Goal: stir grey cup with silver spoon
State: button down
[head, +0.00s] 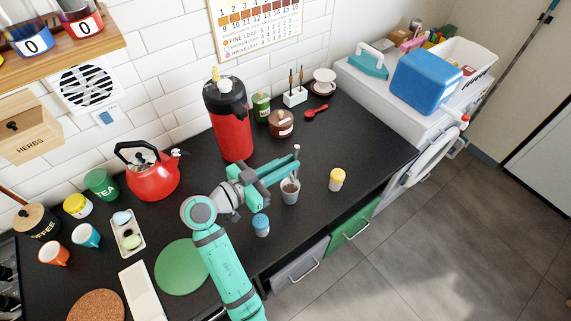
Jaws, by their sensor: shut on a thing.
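The grey cup (290,196) stands upright on the black worktop, with something brown inside. My gripper (292,168) is just above the cup's rim, reaching in from the left. It is shut on the silver spoon (297,149), whose handle end sticks up above the fingers. The spoon is roughly upright over the cup. The fingers hide its middle, and I cannot see its lower end clearly.
A blue-lidded jar (261,226) stands close to the cup at front left, and a yellow-lidded jar (337,180) to its right. A red flask (231,125) and a red kettle (152,178) stand behind. The worktop (370,140) is clear at the right.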

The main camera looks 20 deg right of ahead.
aim_at(295, 149)
jog(key=shift+s+d+r, duration=0.1)
jog(key=shift+r, duration=2.45)
